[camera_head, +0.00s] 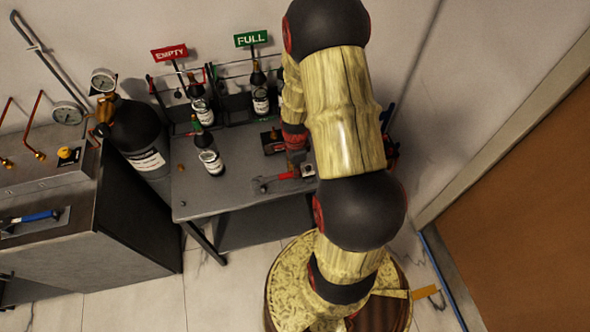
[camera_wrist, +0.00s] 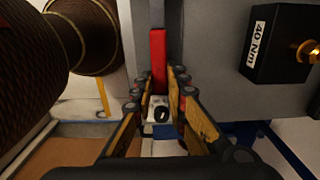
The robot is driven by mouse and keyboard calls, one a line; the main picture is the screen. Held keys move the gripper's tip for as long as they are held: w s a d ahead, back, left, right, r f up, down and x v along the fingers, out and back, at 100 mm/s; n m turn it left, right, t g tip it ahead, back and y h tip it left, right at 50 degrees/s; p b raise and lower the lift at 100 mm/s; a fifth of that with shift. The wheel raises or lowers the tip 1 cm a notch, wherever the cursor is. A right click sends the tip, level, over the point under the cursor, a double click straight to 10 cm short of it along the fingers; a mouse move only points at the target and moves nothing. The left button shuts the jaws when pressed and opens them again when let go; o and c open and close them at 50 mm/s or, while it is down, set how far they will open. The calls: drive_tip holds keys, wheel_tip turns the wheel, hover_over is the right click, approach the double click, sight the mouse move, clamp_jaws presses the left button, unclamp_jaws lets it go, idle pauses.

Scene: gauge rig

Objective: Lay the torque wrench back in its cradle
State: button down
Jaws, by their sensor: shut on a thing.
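A red-handled wrench (camera_head: 288,176) is at the front right of the grey table, its grey head pointing left. In the wrist view its red handle (camera_wrist: 158,62) runs between the fingertips of my gripper (camera_wrist: 163,74), which is shut on it. A pale block with a dark round part (camera_wrist: 160,112) shows at the near end of the handle. I cannot tell whether the wrench touches the tabletop. My arm hides part of the gripper in the head view. I cannot make out a cradle for certain. A blue-handled tool (camera_head: 36,217) lies in a recess on the left cabinet.
A black box marked 40 Nm (camera_wrist: 283,45) stands on the table (camera_head: 235,203) beside the wrench. Several small bottles stand behind, by the EMPTY sign (camera_head: 169,53) and FULL sign (camera_head: 251,38). One bottle (camera_head: 211,161) stands nearer. A large black cylinder (camera_head: 137,135) stands left.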

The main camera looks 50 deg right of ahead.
drive_tip(key=shift+f, duration=0.3)
drive_tip(key=c, duration=1.8)
unclamp_jaws()
drive_tip(key=shift+o, duration=0.6)
wheel_tip(320, 180, up, 12)
